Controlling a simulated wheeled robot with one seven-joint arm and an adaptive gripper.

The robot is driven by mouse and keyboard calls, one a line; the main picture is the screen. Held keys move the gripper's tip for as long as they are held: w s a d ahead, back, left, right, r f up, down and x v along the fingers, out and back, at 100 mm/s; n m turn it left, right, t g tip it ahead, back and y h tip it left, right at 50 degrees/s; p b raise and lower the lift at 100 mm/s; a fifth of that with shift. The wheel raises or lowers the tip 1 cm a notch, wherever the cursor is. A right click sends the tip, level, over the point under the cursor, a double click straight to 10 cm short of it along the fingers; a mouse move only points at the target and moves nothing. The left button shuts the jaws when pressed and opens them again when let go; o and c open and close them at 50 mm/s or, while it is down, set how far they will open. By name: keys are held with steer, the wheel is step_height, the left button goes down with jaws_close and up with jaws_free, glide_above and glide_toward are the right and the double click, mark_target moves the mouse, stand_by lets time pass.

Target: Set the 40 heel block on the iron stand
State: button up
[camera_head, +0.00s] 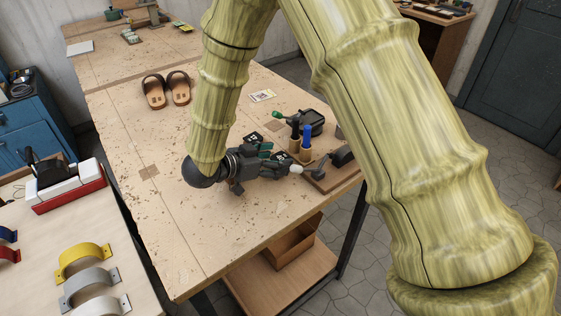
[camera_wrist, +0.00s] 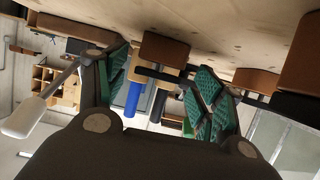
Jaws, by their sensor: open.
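My gripper (camera_head: 270,161) is open, low over the right part of the workbench. Its green finger pads (camera_wrist: 207,92) stand apart in the wrist view. A dark block with a white number (camera_head: 254,138) lies just beyond the gripper. Another dark numbered piece (camera_head: 281,157) is at the fingertips, partly hidden. I cannot read for sure which is 40. In the wrist view a brown block (camera_wrist: 165,47) shows in the gap between the fingers; I cannot tell if they touch it. A dark metal piece with a rounded end (camera_head: 342,156), perhaps the iron stand, is on a wooden base to the right.
Blue-handled (camera_head: 307,133) and black-handled tools stand upright close past the gripper. A black device (camera_head: 313,121) is behind them. A pale-ended handle (camera_head: 301,169) lies beside the fingers. Sandals (camera_head: 167,90) lie at the back; the bench's left front is clear.

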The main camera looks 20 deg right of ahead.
steer(key=shift+d, duration=0.1)
steer(key=shift+s+r, duration=0.15)
steer(key=shift+s, duration=0.05)
steer(key=shift+c, duration=0.4)
steer(key=shift+w, duration=0.15)
steer(key=c, duration=1)
steer(key=shift+c, duration=0.6)
